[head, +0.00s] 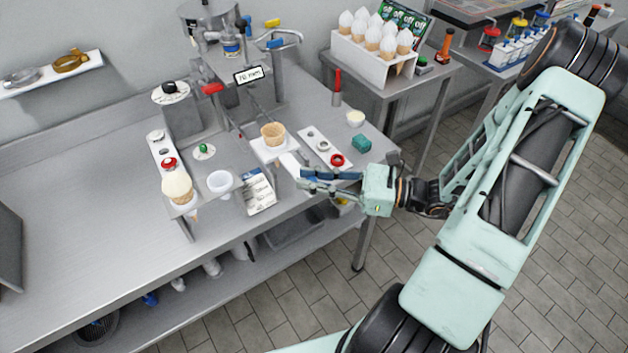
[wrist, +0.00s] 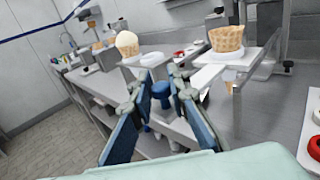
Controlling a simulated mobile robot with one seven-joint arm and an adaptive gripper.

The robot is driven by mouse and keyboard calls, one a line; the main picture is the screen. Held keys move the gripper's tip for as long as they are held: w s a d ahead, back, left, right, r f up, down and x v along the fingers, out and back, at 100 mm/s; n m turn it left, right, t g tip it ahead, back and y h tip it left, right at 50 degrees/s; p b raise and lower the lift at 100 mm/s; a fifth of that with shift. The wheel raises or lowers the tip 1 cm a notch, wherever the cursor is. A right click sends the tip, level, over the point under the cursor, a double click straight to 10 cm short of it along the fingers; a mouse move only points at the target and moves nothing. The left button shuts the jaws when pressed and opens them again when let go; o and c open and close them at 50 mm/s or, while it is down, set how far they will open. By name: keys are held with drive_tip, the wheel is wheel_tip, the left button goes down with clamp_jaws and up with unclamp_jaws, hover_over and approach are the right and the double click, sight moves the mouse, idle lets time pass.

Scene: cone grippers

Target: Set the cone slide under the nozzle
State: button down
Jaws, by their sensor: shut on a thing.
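The cone slide (head: 289,158) is a white plate with a narrow strip toward my gripper. A waffle cone (head: 273,134) stands upright in it; both slide (wrist: 208,76) and cone (wrist: 226,39) show in the wrist view. My gripper (head: 302,178) is at the strip's front end, shut on the slide; its fingers (wrist: 163,72) partly hide the contact. The grey dispenser (head: 268,88) stands behind the cone, with a thin nozzle part (head: 256,102) above and left of it. I cannot tell whether the cone is exactly beneath the outlet.
A rack of white-topped cones (head: 346,56) stands behind.

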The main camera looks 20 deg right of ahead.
sight(295, 168)
drive_tip(key=w, duration=0.2)
drive_tip(key=w+a, duration=0.1)
drive_tip(key=w, duration=0.1)
drive_tip(key=w+a, duration=0.1)
drive_tip(key=w, duration=0.2)
drive_tip(key=shift+a, duration=0.15)
drive_tip(key=c, duration=1.8)
unclamp_jaws()
drive_tip(key=shift+c, duration=0.2)
drive_tip(key=v, duration=1.2)
